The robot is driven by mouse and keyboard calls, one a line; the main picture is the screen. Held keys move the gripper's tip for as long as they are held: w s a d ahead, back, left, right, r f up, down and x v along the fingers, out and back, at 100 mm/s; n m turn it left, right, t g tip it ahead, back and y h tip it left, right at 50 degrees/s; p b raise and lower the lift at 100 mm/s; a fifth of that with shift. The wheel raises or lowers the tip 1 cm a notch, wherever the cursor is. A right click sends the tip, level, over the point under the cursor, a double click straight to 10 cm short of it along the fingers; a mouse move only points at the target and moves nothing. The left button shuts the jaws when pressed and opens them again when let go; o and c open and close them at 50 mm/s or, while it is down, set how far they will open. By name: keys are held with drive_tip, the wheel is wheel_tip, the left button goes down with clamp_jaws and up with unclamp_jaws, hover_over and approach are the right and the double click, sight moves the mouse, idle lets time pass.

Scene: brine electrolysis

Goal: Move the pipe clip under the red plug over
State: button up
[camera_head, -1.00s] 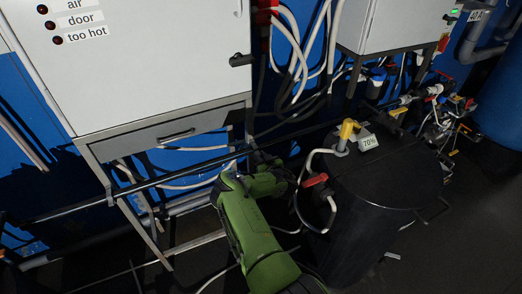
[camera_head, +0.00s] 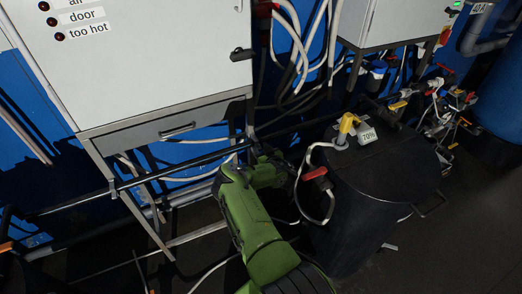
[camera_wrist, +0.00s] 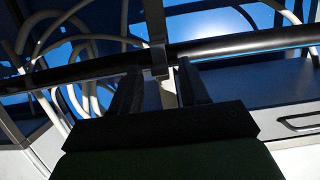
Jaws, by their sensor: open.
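The red plug (camera_head: 262,10) is at the top of the head view, on the right side of the left cabinet, with white hoses beside it. A black pipe (camera_head: 180,173) runs below it, under the cabinet; it also crosses the wrist view (camera_wrist: 240,44). In the wrist view a small grey clip (camera_wrist: 159,60) sits on the pipe, in line with a pale upright post. My gripper (camera_wrist: 160,84) is open, its two dark fingers just below the pipe, one on each side of the clip. I cannot tell whether they touch it. In the head view my green arm hides this spot.
Another clip (camera_head: 112,188) shows farther left on the pipe. A black barrel (camera_head: 375,195) with a yellow fitting (camera_head: 348,123) and a red-handled valve (camera_head: 315,173) stands close right of my arm. The cabinet's drawer (camera_head: 175,130) hangs above the pipe.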

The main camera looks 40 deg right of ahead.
wheel_tip(320, 180, up, 10)
drive_tip(key=p, duration=0.3)
drive_tip(key=shift+p, duration=0.4)
